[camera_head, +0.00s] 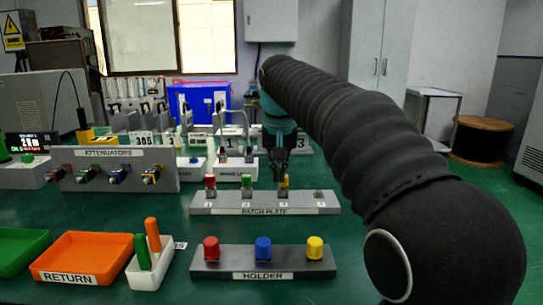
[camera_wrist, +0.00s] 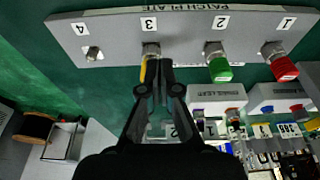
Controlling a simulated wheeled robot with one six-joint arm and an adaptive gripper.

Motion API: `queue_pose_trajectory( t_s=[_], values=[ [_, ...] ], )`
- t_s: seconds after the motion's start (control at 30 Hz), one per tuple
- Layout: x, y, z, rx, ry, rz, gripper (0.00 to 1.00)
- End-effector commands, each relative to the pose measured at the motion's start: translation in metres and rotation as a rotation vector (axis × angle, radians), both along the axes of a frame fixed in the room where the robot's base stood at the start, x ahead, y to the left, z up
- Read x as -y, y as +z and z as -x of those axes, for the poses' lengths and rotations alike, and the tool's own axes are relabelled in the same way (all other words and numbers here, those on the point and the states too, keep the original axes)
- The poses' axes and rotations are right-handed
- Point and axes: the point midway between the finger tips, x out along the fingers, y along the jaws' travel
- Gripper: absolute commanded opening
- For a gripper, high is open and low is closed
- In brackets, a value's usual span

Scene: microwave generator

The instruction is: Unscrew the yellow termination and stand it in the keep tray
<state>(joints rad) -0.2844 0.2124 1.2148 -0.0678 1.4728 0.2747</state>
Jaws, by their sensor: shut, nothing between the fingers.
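A yellow termination (camera_head: 284,182) is on port 3 of the grey patch plate (camera_head: 225,209). In the wrist view only a sliver of its yellow body (camera_wrist: 144,69) shows beside my fingers, with its metal end at the plate. My gripper (camera_head: 279,165) is directly behind it, pointing down; in the wrist view the fingertips (camera_wrist: 159,66) are shut together, empty, and overlap it. I cannot tell whether they touch it. Another yellow cap (camera_head: 314,247) stands in the holder. No label reading keep tray is legible; a green tray (camera_head: 20,249) is at the far left.
Red (camera_head: 210,183) and green (camera_head: 248,180) terminations are on ports 1 and 2; port 4 (camera_wrist: 94,53) has no cap. The holder (camera_head: 262,263) stands in front. The orange RETURN tray (camera_head: 75,274) and a white box (camera_head: 150,277) with two sticks are at left. My arm covers the right side.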

Motion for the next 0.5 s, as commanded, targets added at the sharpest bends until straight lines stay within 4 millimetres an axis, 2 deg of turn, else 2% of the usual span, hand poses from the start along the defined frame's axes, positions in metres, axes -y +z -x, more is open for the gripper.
queue_pose_trajectory(
  t_s=[0.03, 0.2, 0.5],
  values=[
    [0.000, -0.015, 0.000, -0.001, 0.000, 0.000, 0.00],
    [0.001, -0.032, 0.000, -0.001, -0.002, 0.000, 0.00],
    [0.002, -0.045, -0.001, -0.001, -0.004, 0.000, 0.00]
  ],
)
